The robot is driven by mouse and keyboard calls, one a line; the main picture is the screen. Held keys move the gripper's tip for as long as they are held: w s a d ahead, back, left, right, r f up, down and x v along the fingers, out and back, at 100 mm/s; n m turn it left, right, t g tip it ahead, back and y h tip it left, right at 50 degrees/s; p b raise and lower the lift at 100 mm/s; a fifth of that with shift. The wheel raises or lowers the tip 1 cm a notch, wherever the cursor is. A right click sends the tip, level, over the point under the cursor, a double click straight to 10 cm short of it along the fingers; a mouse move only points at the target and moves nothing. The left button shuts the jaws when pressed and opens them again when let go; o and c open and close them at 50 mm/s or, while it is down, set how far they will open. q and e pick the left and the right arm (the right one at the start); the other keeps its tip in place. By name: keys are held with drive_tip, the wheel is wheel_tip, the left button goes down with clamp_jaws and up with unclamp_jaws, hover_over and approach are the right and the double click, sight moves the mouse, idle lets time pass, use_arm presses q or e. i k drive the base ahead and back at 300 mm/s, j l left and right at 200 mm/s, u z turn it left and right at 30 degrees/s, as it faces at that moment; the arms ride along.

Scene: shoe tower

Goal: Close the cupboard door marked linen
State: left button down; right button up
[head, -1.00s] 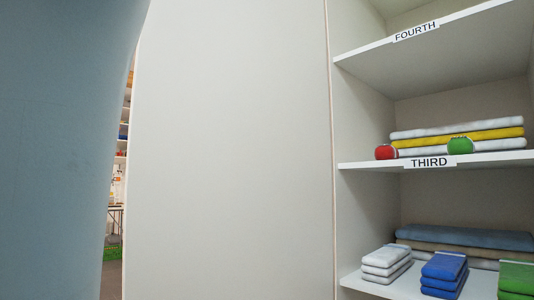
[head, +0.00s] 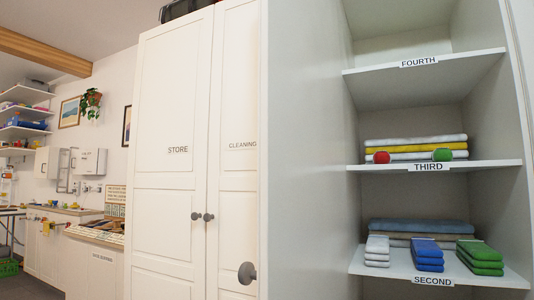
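An open cupboard shows at the right of the head view, its shelf fronts lettered FOURTH (head: 419,63), THIRD (head: 428,167) and SECOND (head: 433,281). A plain pale panel (head: 300,150), which looks like its open door seen from the inner face, stands at the cupboard's left side. A large grey knob (head: 247,273) sticks out past the panel's left edge, low down. No linen marking is readable, so I cannot confirm which door this is. Neither gripper is in view.
Shut white doors marked STORE (head: 170,110) and CLEANING (head: 238,100) stand left of the panel. Folded towels (head: 415,140), red and green balls and folded cloths (head: 427,250) lie on the shelves. A counter (head: 95,233) and wall shelves are farther left.

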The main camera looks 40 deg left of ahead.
sight(302, 253)
drive_tip(key=j, duration=0.6)
drive_tip(key=i+j, duration=0.15)
drive_tip(key=j, duration=1.05)
drive_tip(key=k+j, duration=0.1)
drive_tip(key=j, duration=0.2)
drive_tip(key=z, duration=0.05)
